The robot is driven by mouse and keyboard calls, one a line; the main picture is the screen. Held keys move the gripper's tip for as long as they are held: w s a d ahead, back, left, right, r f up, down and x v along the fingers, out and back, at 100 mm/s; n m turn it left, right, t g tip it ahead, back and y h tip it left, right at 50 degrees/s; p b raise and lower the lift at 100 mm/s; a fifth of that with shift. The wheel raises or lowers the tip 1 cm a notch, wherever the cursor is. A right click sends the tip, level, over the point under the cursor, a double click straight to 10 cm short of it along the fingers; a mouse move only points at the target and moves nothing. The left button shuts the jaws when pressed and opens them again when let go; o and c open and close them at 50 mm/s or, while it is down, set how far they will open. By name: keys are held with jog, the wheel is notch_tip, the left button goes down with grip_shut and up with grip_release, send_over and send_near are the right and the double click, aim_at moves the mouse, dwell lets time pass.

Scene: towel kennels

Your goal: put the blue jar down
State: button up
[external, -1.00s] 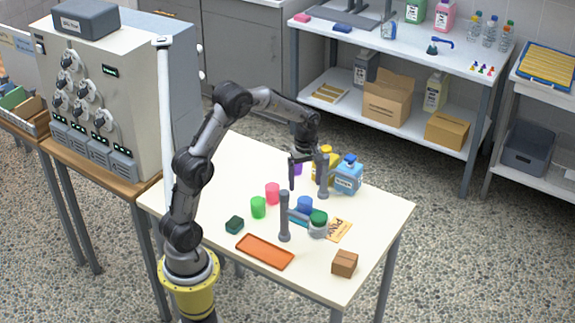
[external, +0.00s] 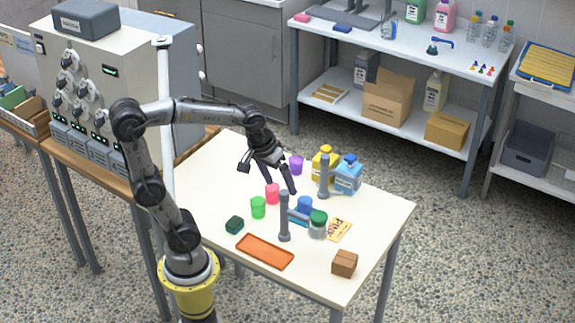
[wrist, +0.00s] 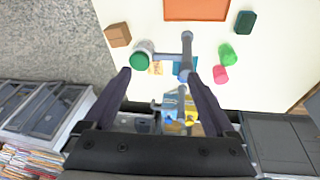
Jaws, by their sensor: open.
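A small rounded blue thing (external: 305,204), which may be the blue jar, stands on the white table between two grey posts; I cannot make out its details. A pale blue bottle with a blue cap (external: 348,174) stands farther back, beside the rear post. My gripper (external: 268,180) is open with nothing between its fingers. It hangs above the table, tilted, up and left of the rounded blue thing in the external view. In the wrist view my spread fingers (wrist: 159,75) frame the tabletop. The pale blue bottle shows low there (wrist: 170,105).
Grey posts (external: 284,218) and (external: 323,177) rise from the table. A green-lidded jar (external: 318,226), green cup (external: 258,207), pink cup (external: 272,193), purple cup (external: 296,165) and yellow bottle (external: 322,166) stand near. An orange tray (external: 265,251) and brown box (external: 344,263) lie forward.

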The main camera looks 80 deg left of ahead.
jog(key=s+d+m+t, duration=0.2)
jog(key=s+d+m, duration=0.3)
jog(key=s, duration=0.5)
jog(key=shift+s+d+f+m+h, duration=0.15)
jog(key=shift+d+f+m+h, duration=0.2)
jog(key=shift+m, duration=0.85)
jog(key=shift+a+r, duration=0.15)
